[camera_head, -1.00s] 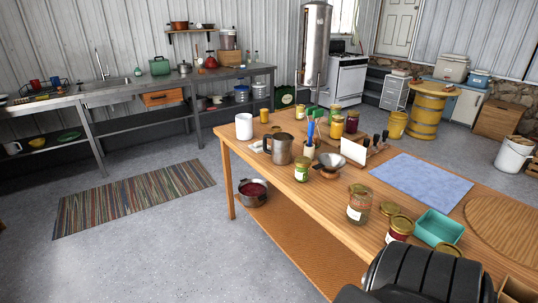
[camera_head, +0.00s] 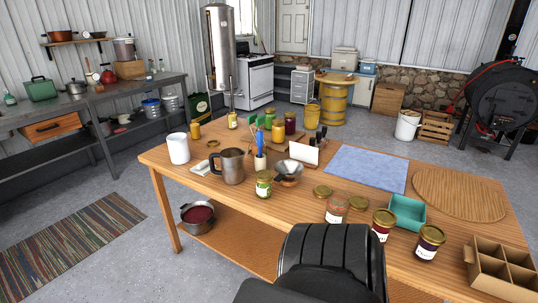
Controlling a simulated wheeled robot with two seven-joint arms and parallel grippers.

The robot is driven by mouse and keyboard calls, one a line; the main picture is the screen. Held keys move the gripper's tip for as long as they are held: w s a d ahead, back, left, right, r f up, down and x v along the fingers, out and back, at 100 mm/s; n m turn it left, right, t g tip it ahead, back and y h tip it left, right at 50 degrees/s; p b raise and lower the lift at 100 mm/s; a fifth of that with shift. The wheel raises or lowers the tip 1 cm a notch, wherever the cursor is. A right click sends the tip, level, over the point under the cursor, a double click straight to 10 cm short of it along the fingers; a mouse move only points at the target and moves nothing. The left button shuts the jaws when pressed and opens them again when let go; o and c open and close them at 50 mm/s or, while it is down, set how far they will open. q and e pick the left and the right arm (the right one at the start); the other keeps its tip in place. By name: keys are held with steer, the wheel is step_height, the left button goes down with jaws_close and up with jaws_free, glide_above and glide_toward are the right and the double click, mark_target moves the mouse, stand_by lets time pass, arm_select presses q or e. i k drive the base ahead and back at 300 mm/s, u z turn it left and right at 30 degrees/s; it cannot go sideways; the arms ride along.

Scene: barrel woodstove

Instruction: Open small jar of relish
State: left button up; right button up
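A small jar with green contents, a pale label and a gold lid (camera_head: 264,184) stands upright on the wooden table (camera_head: 225,195), near its front edge. It looks like the relish jar, but its label is too small to read. Its lid appears to be on. A larger jar with reddish contents (camera_head: 337,209) and two dark red jars with gold lids (camera_head: 383,225) (camera_head: 429,242) stand to the right. Two loose gold lids (camera_head: 322,191) (camera_head: 358,202) lie flat between them. Neither of my grippers is in view.
A metal mug (camera_head: 231,166), a funnel (camera_head: 289,171) and a utensil holder (camera_head: 261,160) stand close around the green jar. A teal tray (camera_head: 407,212), blue mat (camera_head: 366,167) and divided box (camera_head: 500,272) are to the right. A black ribbed shape covers the bottom middle.

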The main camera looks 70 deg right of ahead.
mark_target(264, 191)
steer(key=z, duration=1.9)
